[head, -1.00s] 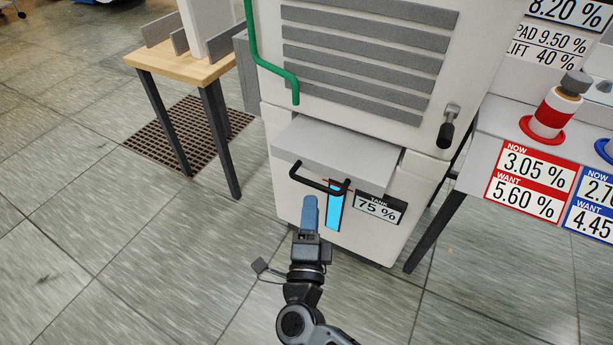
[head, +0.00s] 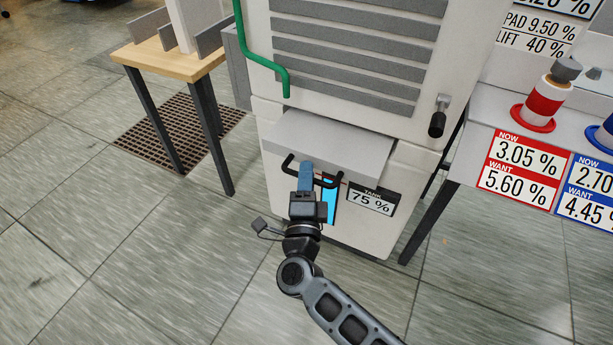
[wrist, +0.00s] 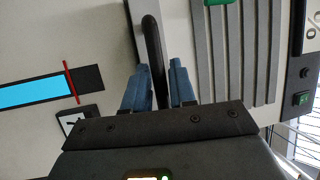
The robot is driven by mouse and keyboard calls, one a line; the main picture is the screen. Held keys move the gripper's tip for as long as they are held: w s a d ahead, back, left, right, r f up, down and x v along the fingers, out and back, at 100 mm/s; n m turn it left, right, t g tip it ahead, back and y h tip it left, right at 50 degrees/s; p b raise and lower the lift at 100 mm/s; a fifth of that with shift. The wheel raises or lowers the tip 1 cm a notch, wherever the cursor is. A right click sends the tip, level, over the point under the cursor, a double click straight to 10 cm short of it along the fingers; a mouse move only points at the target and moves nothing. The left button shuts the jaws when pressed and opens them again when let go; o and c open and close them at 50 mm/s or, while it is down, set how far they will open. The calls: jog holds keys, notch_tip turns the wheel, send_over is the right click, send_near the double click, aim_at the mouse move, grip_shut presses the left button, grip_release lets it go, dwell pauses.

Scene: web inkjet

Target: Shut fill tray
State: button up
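The fill tray (head: 325,145) is a light grey slab that sticks out from the front of the white machine, below its slatted panel. A black bar handle (head: 328,182) runs along its front. It also shows in the wrist view as a dark bar (wrist: 152,45). My gripper (head: 306,166) has blue fingers and is at the left part of the handle. In the wrist view my gripper (wrist: 160,82) has a finger on each side of the bar and looks open, with a narrow gap. Whether a finger touches the bar is hard to tell.
A blue tank gauge (head: 328,205) and a 75 % label (head: 371,200) sit below the tray. A wooden table (head: 170,60) stands at the left, and a grey bench (head: 490,115) at the right. The floor in front is clear.

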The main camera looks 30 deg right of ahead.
aim_at(329, 142)
grip_shut()
jog(key=w+d+b, duration=0.1)
jog(key=w+d, duration=0.1)
jog(key=d, duration=0.1)
jog(key=w+d, duration=0.2)
jog(key=d, duration=0.1)
jog(key=w+d+b, duration=0.1)
jog(key=w+d, duration=0.2)
jog(key=shift+d+f+b, duration=0.1)
jog(key=shift+d+b, duration=0.05)
jog(key=shift+b, duration=0.15)
jog(key=shift+w+d, duration=0.1)
jog(key=shift+d, duration=0.15)
jog(key=shift+o, duration=0.7)
grip_release()
jog(key=shift+w+d, duration=0.1)
jog(key=shift+o, duration=0.9)
